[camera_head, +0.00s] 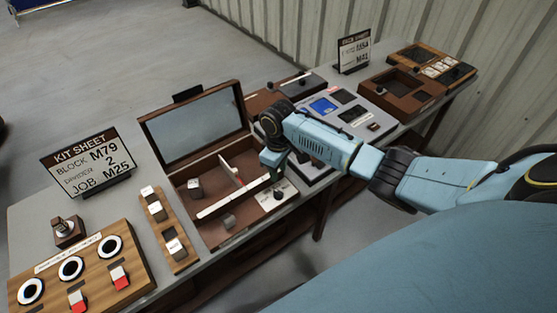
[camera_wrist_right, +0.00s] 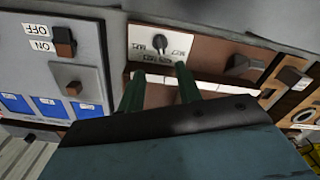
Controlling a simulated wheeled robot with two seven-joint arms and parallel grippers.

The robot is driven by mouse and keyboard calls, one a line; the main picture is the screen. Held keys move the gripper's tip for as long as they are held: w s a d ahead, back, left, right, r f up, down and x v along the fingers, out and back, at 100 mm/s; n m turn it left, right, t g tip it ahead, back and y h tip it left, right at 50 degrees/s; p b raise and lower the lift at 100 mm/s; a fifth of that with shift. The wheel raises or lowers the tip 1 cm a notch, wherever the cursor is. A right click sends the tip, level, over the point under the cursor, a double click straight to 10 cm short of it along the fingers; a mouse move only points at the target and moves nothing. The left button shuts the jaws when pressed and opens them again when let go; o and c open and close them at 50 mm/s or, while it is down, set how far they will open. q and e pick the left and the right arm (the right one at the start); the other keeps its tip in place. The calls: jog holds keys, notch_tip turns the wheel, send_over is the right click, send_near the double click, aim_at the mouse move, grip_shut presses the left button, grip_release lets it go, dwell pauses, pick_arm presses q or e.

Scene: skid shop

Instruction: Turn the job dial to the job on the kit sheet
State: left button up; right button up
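The kit sheet (camera_head: 89,163) stands on the left of the bench and reads block M79, divider 2, job M25. The job dial is a dark knob (camera_head: 279,193) on a white plate (camera_head: 264,198) at the right end of the brown box. In the right wrist view the knob (camera_wrist_right: 158,42) sits upright-looking among small labels that I cannot read surely. My right gripper (camera_head: 274,172) hangs just above the dial plate; in the wrist view its two green fingers (camera_wrist_right: 159,70) are apart with nothing between them, the knob beyond their tips. My left gripper is out of view.
The brown box (camera_head: 190,182) has its lid (camera_head: 195,122) raised, with blocks and light dividers inside. A wooden block strip (camera_head: 169,229) and a button panel (camera_head: 135,272) lie left. A grey switch panel (camera_head: 343,131) and brown trays (camera_head: 402,93) stand right.

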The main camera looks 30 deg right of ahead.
jog(key=shift+r, duration=1.5)
